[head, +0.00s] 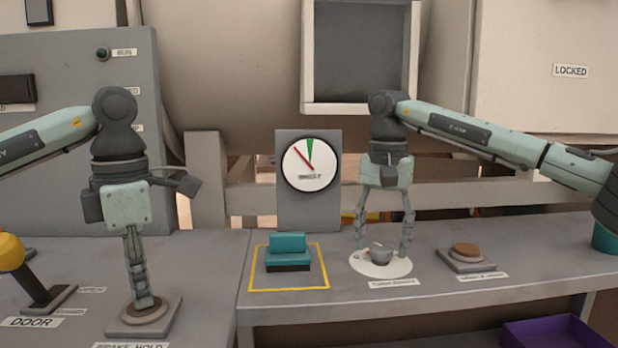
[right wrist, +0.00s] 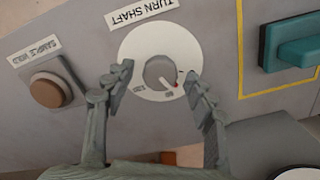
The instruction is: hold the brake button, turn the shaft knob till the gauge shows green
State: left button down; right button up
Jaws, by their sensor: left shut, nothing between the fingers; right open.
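My left gripper (head: 144,303) is shut and empty, pointing down with its tips at the round brown brake button (head: 145,313), seemingly touching it. How far the button is pressed I cannot tell. My right gripper (head: 381,246) is open, its fingers on either side of the grey shaft knob (head: 381,255), apart from it in the right wrist view (right wrist: 159,72). The knob sits on a white disc (right wrist: 140,45) with a red mark. The round gauge (head: 309,181) stands upright behind. Its red needle points up-left, just left of the green wedge at the top.
A teal block (head: 288,244) sits on a dark base inside a yellow outline, left of the knob. A brown sample button (head: 466,250) is to the knob's right. A yellow-knobbed door lever (head: 30,275) is at far left, a purple bin (head: 555,333) at lower right.

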pick_arm(q)
jog(key=shift+f, duration=0.1)
pick_arm(e)
jog(key=c, duration=1.1)
jog(key=m, duration=0.7)
jog(key=o, duration=1.1)
jog(key=shift+r, duration=4)
pick_arm(q)
jog(key=shift+r, duration=3.05)
